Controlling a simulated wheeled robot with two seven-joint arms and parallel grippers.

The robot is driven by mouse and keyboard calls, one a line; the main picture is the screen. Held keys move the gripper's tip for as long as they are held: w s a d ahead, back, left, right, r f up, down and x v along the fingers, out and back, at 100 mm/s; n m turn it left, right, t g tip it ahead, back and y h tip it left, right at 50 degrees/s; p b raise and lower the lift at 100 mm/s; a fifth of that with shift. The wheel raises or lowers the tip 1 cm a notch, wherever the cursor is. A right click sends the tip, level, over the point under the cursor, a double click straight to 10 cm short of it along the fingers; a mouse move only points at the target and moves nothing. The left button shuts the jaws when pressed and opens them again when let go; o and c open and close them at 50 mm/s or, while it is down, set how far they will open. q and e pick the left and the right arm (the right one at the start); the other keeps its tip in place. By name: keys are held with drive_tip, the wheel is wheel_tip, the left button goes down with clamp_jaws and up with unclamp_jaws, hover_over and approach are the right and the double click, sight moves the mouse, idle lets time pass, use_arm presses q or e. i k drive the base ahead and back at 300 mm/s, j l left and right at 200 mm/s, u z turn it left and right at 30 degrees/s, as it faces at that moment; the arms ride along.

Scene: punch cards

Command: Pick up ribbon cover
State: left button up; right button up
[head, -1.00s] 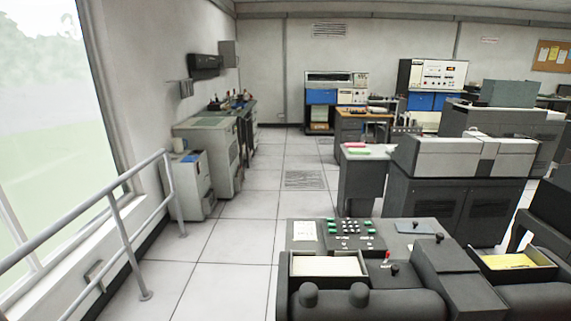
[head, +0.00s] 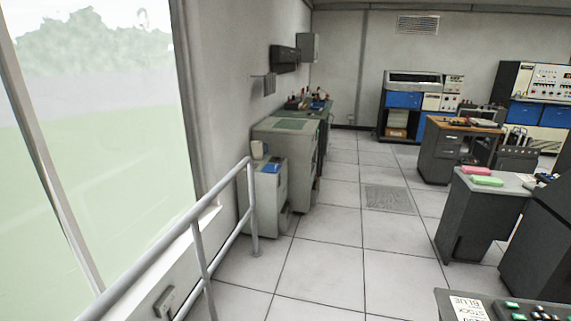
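I cannot make out a ribbon cover for certain in the head view. Neither of my grippers shows in the head view. A wooden-topped desk (head: 462,126) with small items on it stands toward the back right. A grey desk (head: 480,205) with a pink block (head: 474,171) and a green block (head: 487,181) stands nearer on the right.
A metal handrail (head: 249,200) runs along the window at left. Grey cabinets (head: 268,190) line the left wall. A console (head: 500,306) with buttons cuts into the bottom right corner. Tiled floor (head: 315,270) is clear through the middle, with a floor grate (head: 387,198).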

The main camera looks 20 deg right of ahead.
sight(531, 186)
drive_tip(key=i+l+z, duration=0.2)
drive_tip(key=i+z, duration=0.2)
drive_tip(key=i, duration=0.2)
drive_tip(key=i+z, duration=0.4)
drive_tip(key=i, duration=0.15)
drive_tip(key=i+j+z, duration=0.2)
drive_tip(key=i+z, duration=0.2)
drive_tip(key=i, duration=0.2)
drive_tip(key=i+l+z, duration=0.1)
drive_tip(key=i+z, duration=0.3)
drive_tip(key=i+j+z, duration=0.1)
drive_tip(key=i+z, duration=0.25)
drive_tip(key=i, duration=0.2)
drive_tip(key=i+j+z, duration=0.15)
drive_tip(key=i+z, duration=0.25)
drive_tip(key=i+j+z, duration=0.35)
drive_tip(key=i, duration=0.15)
drive_tip(key=i+z, duration=0.25)
drive_tip(key=i, duration=0.25)
drive_tip(key=i+j+z, duration=0.1)
drive_tip(key=i+z, duration=0.15)
drive_tip(key=i, duration=0.2)
drive_tip(key=i+l+z, duration=0.1)
drive_tip(key=i+z, duration=0.2)
drive_tip(key=i, duration=0.55)
